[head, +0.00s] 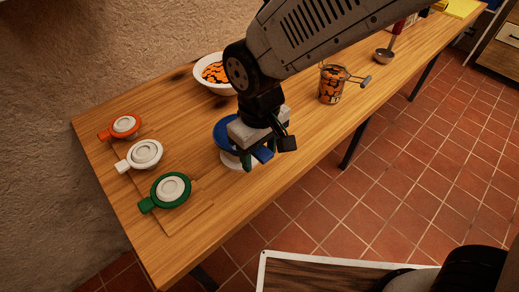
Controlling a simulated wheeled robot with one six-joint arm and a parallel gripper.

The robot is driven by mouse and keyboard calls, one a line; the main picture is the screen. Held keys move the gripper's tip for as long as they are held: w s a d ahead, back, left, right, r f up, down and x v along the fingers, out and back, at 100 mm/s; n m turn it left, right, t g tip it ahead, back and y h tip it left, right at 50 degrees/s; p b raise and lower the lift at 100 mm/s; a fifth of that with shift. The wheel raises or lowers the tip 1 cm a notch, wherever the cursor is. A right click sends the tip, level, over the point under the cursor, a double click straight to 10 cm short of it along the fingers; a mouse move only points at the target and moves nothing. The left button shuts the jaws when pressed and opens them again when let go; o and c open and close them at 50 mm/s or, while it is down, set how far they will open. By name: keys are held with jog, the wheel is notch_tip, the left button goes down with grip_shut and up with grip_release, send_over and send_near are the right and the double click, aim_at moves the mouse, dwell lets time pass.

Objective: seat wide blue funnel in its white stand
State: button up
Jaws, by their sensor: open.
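The wide blue funnel (225,129) is near the middle of the table, its bowl partly hidden by my gripper. A blue tab (262,154), apparently its handle, shows between my fingers. The white stand (231,160) shows below the funnel. The funnel looks upright over it, but I cannot tell whether it sits fully down in it. My gripper (267,152) is open, pointing down, with its fingers around the blue tab. Contact between fingers and tab cannot be made out.
Orange (124,125), white (145,154) and green (171,189) lidlike pieces with tabs lie on a board at left. A white bowl (211,83) of orange-and-black pieces stands behind. The table's front edge is close.

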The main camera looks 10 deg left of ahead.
notch_tip(320, 180, up, 8)
jog(key=shift+f, duration=0.1)
dwell(0.4)
jog(key=s+d+r+m, duration=0.2)
jog(key=d+m, duration=0.1)
jog(key=d, duration=0.7)
jog(key=s+d+r+m+t, duration=0.1)
jog(key=s+d+r+m, duration=0.1)
jog(key=d, duration=0.9)
jog(key=s+d+r+m, duration=0.2)
jog(key=s+d+m, duration=0.2)
jog(key=d, duration=0.6)
jog(key=shift+d+r+m, duration=0.2)
jog(key=shift+r+m, duration=0.05)
jog(key=shift+m, duration=0.25)
